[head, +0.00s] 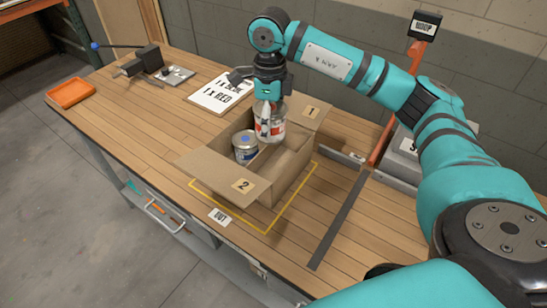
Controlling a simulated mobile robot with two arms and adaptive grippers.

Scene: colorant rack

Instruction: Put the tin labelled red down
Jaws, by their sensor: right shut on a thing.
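My right gripper (268,92) points down and is shut on the red tin (271,126), which has a white and red label. The gripper holds it above the open cardboard box (209,167), over the box's far part. A tin with a blue mark on its lid (245,147) stands inside the box, left of and nearer than the red tin. The box has flaps marked 1 and 2. Part of the inside of the box is hidden by the held tin. My left gripper is not in view.
The box stands within a yellow outline (268,230) on the wooden table (150,140). A sign reading 1 x red (218,95) lies behind it. An orange tray (71,92) is at the far left. A grey device and an orange post (384,140) stand at right.

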